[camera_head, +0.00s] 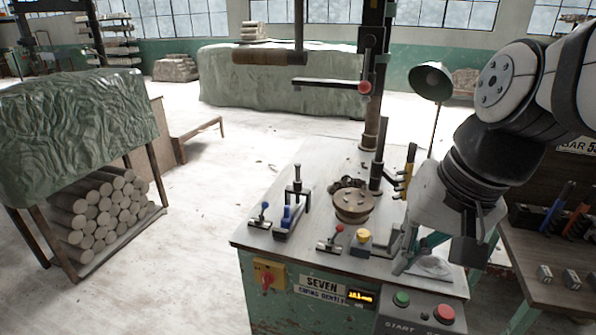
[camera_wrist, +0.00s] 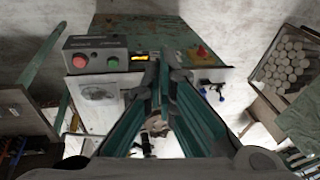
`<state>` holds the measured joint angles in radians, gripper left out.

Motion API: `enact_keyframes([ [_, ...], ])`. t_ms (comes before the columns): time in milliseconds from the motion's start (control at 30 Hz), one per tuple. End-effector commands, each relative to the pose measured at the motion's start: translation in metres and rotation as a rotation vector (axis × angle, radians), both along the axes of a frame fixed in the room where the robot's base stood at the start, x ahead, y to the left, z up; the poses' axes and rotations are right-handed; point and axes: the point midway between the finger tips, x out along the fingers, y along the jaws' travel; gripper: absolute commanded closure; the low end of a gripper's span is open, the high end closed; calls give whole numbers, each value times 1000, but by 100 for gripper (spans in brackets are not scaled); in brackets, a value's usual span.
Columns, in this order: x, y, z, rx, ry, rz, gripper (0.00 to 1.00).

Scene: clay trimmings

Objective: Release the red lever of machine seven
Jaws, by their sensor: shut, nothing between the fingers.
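Machine seven (camera_head: 322,283) is a green bench with a pale top and a "SEVEN" plate. A small lever with a red knob (camera_head: 339,229) stands on a dark base on its top, between the round turntable and a yellow button. My gripper (camera_head: 402,264) is low over the front right of the top, to the right of the red-knobbed lever and apart from it. In the wrist view my gripper's teal fingers (camera_wrist: 160,62) are together with nothing between them. I cannot make out the red-knobbed lever in that view; the fingers may hide it.
A blue-knobbed lever (camera_head: 263,212) and a blue clamp (camera_head: 288,213) stand at left. The yellow button (camera_head: 363,236) and turntable (camera_head: 353,203) are close by. A red rotary switch (camera_head: 267,281) and a start box (camera_head: 411,311) are at the front. A tall post (camera_head: 377,100) rises behind.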

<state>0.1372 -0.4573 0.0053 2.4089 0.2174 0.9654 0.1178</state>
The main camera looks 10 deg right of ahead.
Motion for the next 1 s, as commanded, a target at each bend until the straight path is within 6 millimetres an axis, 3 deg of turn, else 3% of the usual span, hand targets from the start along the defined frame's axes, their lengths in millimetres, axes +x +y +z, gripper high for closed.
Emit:
enact_keyframes([
  [267, 56, -4, -23, 224, 150, -283, 100],
  [567, 120, -23, -58, 467, 297, -604, 100],
  [1000, 205, -83, -136, 836, 495, -1091, 100],
])
